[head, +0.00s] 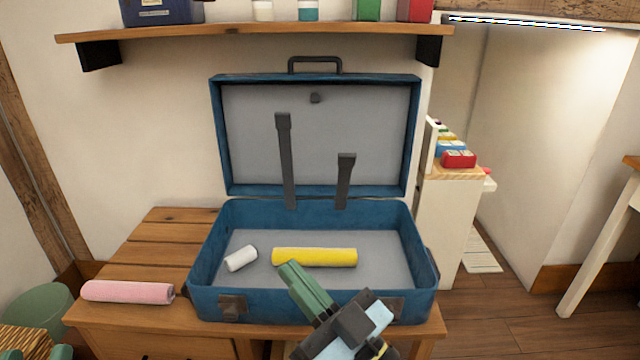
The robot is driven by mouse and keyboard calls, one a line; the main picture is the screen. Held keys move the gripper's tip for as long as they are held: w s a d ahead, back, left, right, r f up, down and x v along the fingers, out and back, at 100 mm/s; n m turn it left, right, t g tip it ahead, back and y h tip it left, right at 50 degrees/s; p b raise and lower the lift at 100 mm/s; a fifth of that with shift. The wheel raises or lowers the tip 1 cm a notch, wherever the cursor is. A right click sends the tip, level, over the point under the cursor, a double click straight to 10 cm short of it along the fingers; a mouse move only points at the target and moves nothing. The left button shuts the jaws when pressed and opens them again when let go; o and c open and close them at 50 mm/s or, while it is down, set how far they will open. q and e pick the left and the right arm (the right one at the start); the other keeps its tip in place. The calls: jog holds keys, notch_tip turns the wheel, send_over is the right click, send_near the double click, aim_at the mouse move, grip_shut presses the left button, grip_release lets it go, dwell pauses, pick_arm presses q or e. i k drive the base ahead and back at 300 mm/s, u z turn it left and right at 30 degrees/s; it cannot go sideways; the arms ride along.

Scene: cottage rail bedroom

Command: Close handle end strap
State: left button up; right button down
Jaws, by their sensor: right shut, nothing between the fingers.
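A blue suitcase (204,270) lies open on a wooden bench, its grey-lined lid (240,140) standing up at the back. A black handle (315,60) is on the lid's top edge. Two dark straps stand upright before the lid: a taller left strap (286,160) and a shorter right strap (345,180). I cannot tell which is the handle end strap. My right gripper (292,270) is shut and empty, over the front of the case near the yellow roll. Only a green tip of what seems my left gripper (60,352) shows at the bottom left; its jaws are unclear.
A yellow roll (314,257) and a small white roll (241,258) lie inside the case. A pink roll (128,291) lies on the bench (160,240) to the left. A shelf (250,32) with boxes hangs above. A white cabinet (445,220) stands right of the case.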

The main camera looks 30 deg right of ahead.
aim_at(346, 161)
jog(key=z, duration=0.55)
jog(key=i, duration=1)
jog(key=u, duration=0.1)
